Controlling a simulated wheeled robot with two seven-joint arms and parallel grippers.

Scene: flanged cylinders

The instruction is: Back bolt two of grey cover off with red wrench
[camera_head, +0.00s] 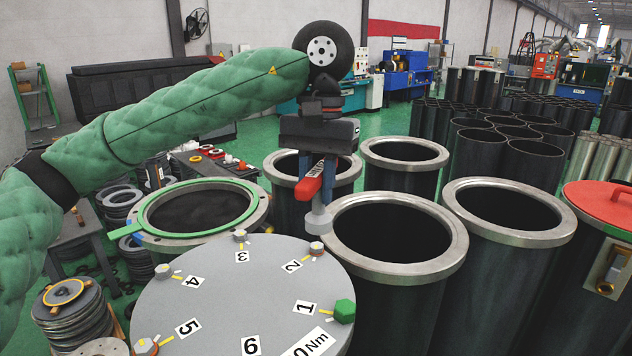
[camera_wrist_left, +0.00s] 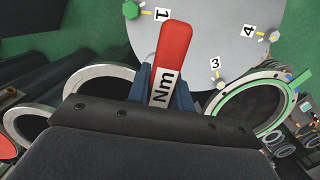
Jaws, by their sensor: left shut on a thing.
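My left gripper (camera_head: 328,178) is shut on the red wrench (camera_head: 310,184), which hangs down with its grey socket end (camera_head: 319,221) just above and behind bolt two (camera_head: 316,247). A small gap seems to show between socket and bolt, but contact is hard to judge. The grey cover (camera_head: 225,300) has numbered bolts around its rim, and bolt two sits by label 2 with a yellow mark. In the left wrist view the red wrench (camera_wrist_left: 174,50) lies between the blue fingers (camera_wrist_left: 168,92) and hides bolt two. My right gripper is not in view.
A green bolt (camera_head: 345,311) stands at label 1. Bolt three (camera_head: 239,235) and bolt four (camera_head: 163,270) sit along the back and left rim. Open flanged cylinders (camera_head: 396,265) stand close on the right. A green-ringed flange (camera_head: 165,236) lies behind left.

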